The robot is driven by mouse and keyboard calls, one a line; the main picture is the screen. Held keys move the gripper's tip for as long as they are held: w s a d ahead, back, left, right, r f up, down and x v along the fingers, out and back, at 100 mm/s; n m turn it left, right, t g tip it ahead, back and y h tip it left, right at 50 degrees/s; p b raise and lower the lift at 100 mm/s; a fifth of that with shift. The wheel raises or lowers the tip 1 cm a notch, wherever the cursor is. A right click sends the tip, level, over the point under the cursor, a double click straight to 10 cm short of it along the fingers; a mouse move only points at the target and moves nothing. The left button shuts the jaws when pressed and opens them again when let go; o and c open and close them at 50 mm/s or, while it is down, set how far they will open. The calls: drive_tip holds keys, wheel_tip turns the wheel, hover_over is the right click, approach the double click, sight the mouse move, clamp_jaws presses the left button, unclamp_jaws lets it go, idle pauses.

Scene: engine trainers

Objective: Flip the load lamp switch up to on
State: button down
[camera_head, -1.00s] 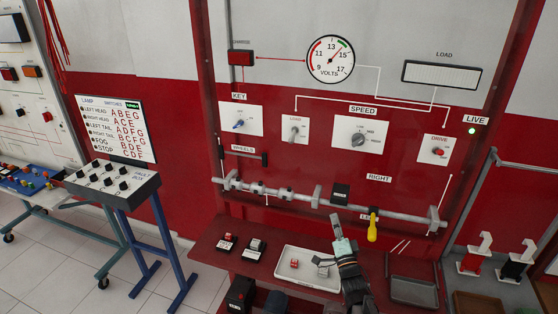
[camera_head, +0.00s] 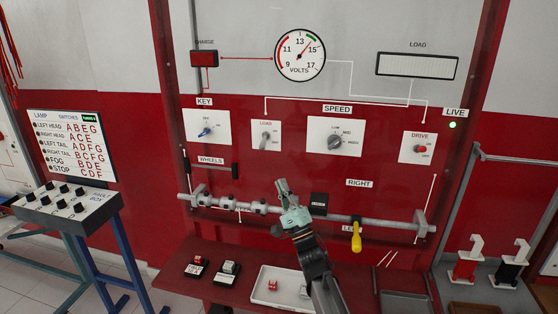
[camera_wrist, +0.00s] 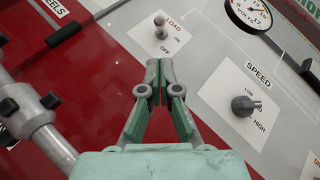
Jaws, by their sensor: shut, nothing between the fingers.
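The load switch (camera_head: 265,138) is a small grey toggle on a white plate marked LOAD, below the meter on the red panel. In the wrist view the toggle (camera_wrist: 160,27) stands near the top, with ON and OFF printed beside it. My gripper (camera_head: 281,184) is shut and empty, below the load plate in the head view. In the wrist view my fingertips (camera_wrist: 159,64) meet just below the toggle, apart from it in the picture. The load lamp panel (camera_head: 417,65) at upper right is a pale, blank rectangle.
The speed knob (camera_head: 336,137) sits right of the load plate, the key switch (camera_head: 207,130) left of it. A grey horizontal bar (camera_head: 383,220) with a yellow handle (camera_head: 356,237) crosses the panel below. A white tray (camera_head: 262,296) lies on the red bench.

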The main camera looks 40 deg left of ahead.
sight(264, 142)
drive_tip(key=shift+a+r, duration=0.1)
drive_tip(key=p+x, duration=0.3)
drive_tip(key=x, duration=0.6)
drive_tip(key=shift+a+r, duration=0.2)
drive_tip(key=shift+a, duration=0.1)
